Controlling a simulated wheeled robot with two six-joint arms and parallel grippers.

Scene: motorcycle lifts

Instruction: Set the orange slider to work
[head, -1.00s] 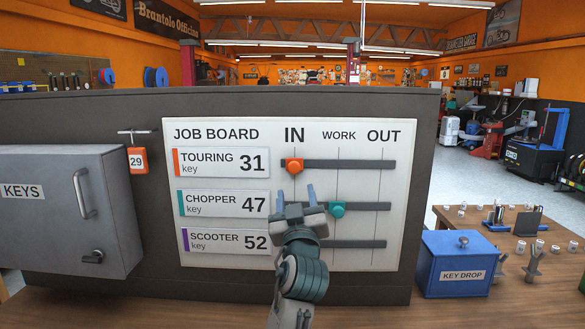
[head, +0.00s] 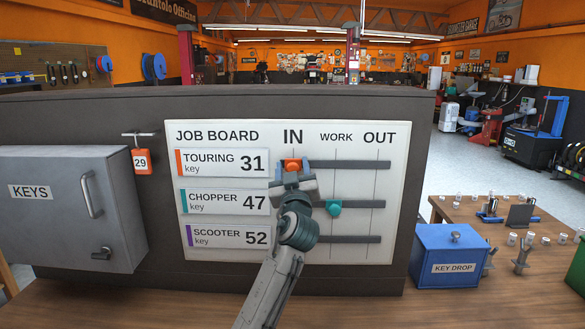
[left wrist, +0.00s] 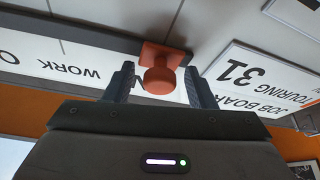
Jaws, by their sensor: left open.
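The orange slider (head: 292,165) sits at the left end of the top track (head: 345,164), under IN in the TOURING row of the job board (head: 230,275). My left gripper (head: 292,168) is at the orange slider, with its fingers on either side of the knob. In the left wrist view the orange slider (left wrist: 161,75) shows between the two open fingers (left wrist: 160,90), with a gap visible on both sides. The teal slider (head: 333,208) is at WORK on the middle track. My right gripper is not in view.
A grey KEYS cabinet (head: 45,215) stands left of the board, and an orange tag 29 (head: 140,162) hangs beside it. A blue KEY DROP box (head: 445,265) stands at the right. The bottom track (head: 350,240) lies below my arm's level.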

